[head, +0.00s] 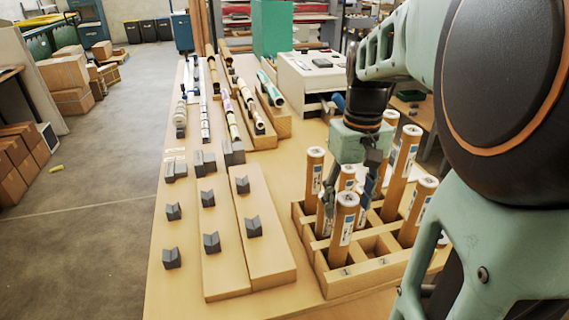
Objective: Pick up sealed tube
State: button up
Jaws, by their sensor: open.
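Several brown cardboard tubes with pale caps and white labels stand upright in a compartmented wooden crate (375,273) at the right of the table. A near tube (343,228) stands in front of my gripper; others are a left tube (314,172), a tall right tube (401,172) and a front right tube (417,212). My gripper (347,200) points down among the tubes, its fingers apart. A tube (347,177) shows between or just behind the fingers; I cannot tell which. The near tube partly hides the fingertips. I cannot tell which tube is the sealed one.
Stepped wooden boards (225,265) with dark V-shaped blocks (211,242) lie to the left, the near blocks empty. Long tubes (245,95) rest on racks further back. A white machine (312,75) and a green box (272,28) stand behind. The floor at left is open.

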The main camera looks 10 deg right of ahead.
aim_at(344, 219)
notch_tip(344, 219, down, 5)
jog(key=shift+a+f, duration=0.1)
jog(key=shift+a, duration=0.05)
jog(key=shift+c, duration=0.4)
grip_shut()
